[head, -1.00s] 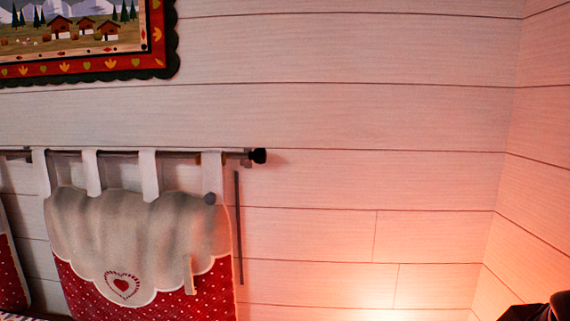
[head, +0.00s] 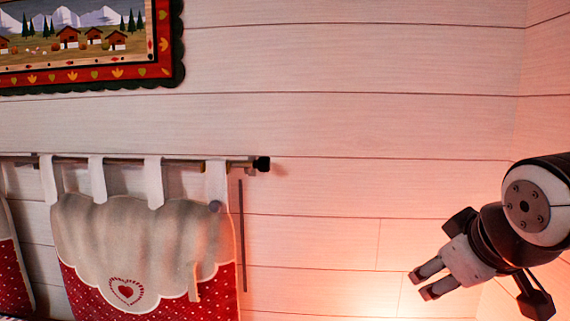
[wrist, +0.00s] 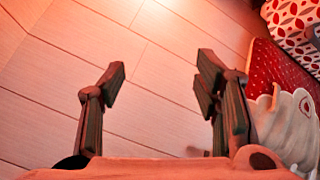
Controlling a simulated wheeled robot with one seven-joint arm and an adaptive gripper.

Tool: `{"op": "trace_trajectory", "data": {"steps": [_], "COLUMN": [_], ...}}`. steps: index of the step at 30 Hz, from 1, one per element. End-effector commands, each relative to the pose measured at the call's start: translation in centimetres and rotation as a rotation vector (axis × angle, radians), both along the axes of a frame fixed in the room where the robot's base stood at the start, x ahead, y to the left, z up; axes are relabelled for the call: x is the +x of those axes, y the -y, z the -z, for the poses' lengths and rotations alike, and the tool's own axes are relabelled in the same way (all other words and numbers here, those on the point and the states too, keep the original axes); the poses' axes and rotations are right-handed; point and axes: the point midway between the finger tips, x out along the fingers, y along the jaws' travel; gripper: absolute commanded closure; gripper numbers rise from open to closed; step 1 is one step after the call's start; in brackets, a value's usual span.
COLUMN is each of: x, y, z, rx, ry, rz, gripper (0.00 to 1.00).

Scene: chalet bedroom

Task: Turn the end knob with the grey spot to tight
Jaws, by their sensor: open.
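A dark end knob (head: 262,164) sits on the right end of a thin curtain rod (head: 240,162) on the wall in the head view. I cannot make out a spot on the knob itself. My gripper (head: 420,284) is at the lower right, well right of and below the knob, its two fingers pointing left, apart and empty. In the wrist view the gripper (wrist: 160,75) is wide open with bare planks between its fingers.
A cream and red hanging cloth with a heart (head: 125,291) hangs from the rod by white tabs. A thin dark strip (head: 242,235) runs down the wall beside it. A framed chalet picture (head: 90,45) hangs above left. The wall between knob and gripper is clear.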

Motion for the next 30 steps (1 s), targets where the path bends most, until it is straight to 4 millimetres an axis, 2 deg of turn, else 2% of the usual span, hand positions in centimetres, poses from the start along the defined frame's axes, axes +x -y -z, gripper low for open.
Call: {"op": "trace_trajectory", "data": {"steps": [1,6,9,11,15,18,21,27,30], "x": [3.0,12.6,17.5,20.0,24.9,27.2,28.4,28.1,27.4], "y": [0.2,-0.4,-1.7,-2.7,-6.2,-9.3,-12.6,-18.1,-19.6], "z": [-1.0,-4.8,-6.7,-7.5,-8.8,-8.8,-8.3,-6.0,-5.2], "rx": [-0.063,-0.324,-0.487,-0.585,-0.816,-0.971,-1.115,-1.309,-1.355], "ry": [0.056,0.291,0.429,0.512,0.715,0.869,1.037,1.348,1.451], "rz": [-0.063,-0.297,-0.435,-0.514,-0.702,-0.829,-0.946,-1.104,-1.137], "gripper": [0.43,0.43,0.43,0.43,0.43,0.43,0.43,0.43,0.43]}}
